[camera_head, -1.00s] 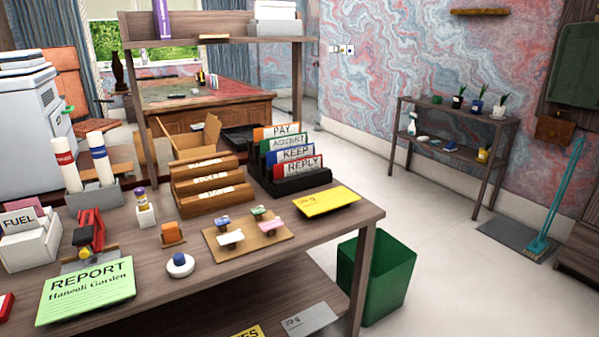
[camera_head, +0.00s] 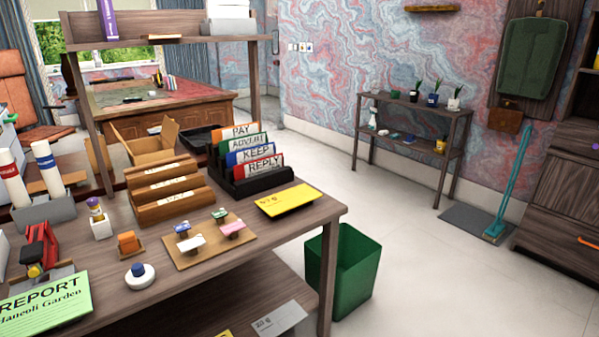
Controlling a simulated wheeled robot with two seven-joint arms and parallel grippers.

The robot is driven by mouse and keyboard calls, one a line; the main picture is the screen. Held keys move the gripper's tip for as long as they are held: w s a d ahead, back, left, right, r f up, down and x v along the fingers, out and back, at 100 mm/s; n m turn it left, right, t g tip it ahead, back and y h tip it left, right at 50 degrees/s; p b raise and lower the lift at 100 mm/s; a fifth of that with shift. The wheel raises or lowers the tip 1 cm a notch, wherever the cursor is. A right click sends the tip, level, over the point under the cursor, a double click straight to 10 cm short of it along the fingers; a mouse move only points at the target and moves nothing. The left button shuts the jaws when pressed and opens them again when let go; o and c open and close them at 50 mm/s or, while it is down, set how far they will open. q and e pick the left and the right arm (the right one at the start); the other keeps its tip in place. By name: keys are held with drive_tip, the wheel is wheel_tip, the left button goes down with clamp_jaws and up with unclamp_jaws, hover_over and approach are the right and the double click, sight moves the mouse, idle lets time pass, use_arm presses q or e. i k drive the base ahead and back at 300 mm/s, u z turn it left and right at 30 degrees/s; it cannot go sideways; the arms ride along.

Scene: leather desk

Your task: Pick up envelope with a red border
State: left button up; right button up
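I cannot make out an envelope with a red border in this view. A flat yellow envelope-like item (camera_head: 287,200) with dark marks lies at the right end of the desk top (camera_head: 225,262). A white flat item (camera_head: 279,319) with small print lies on the lower shelf, and the edge of a yellow item (camera_head: 222,334) shows beside it at the bottom. A green REPORT sheet (camera_head: 45,304) lies at the desk's left front, partly cut off by the picture edge. Neither of my grippers is in view.
A wooden sorter (camera_head: 170,208) and a black file rack (camera_head: 262,184) with coloured cards stand at the back of the desk. Stamps sit on a wooden board (camera_head: 188,257). A green bin (camera_head: 348,285) stands beside the desk.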

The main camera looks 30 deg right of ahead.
sight(241, 171)
drive_tip(key=z, duration=2.1)
drive_tip(key=i, duration=2.45)
drive_tip(key=u, duration=2.75)
